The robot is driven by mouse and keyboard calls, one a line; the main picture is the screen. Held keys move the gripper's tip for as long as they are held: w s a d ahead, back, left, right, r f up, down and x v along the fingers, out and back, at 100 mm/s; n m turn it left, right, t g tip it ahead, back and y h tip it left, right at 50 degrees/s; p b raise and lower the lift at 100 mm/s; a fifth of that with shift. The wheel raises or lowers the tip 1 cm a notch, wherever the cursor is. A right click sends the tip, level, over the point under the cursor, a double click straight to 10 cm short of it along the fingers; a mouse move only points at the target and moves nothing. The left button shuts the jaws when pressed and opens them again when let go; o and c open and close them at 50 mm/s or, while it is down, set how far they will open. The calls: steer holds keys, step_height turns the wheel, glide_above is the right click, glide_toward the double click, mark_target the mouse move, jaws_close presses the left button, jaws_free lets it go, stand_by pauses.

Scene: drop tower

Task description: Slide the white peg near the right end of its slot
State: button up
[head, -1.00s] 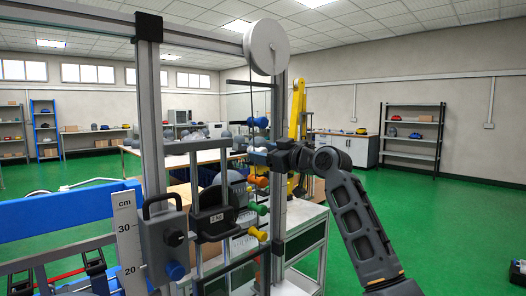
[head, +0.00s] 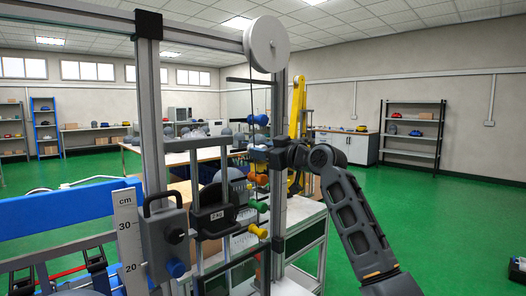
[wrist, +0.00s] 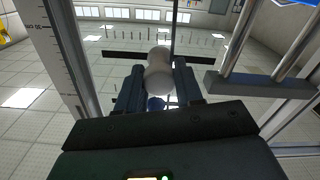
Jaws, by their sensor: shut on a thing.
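In the wrist view, the white peg (wrist: 158,72), pale and rounded, is between the two dark fingers of my gripper (wrist: 158,84), which are shut on it. A thin dark horizontal bar (wrist: 118,54) shows behind the peg on both sides. I cannot make out the slot's ends or the peg's place along it. In the head view, my gripper (head: 256,155) is at the drop tower's right part, between a blue peg (head: 257,120) above and an orange peg (head: 258,179) below.
A green peg (head: 258,206) and a yellow peg (head: 258,231) stick out below the orange one. The tower's upright posts (head: 149,110), white pulley (head: 267,45) and hanging weight (head: 215,215) are close to my gripper.

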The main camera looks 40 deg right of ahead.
steer(key=shift+r, duration=0.1)
jaws_close()
steer(key=d+b, duration=0.4)
steer(key=d, duration=0.2)
steer(key=shift+d+r, duration=0.2)
steer(key=o, duration=1)
jaws_free()
steer(key=shift+w+a+f, duration=0.1)
steer(key=shift+f, duration=0.05)
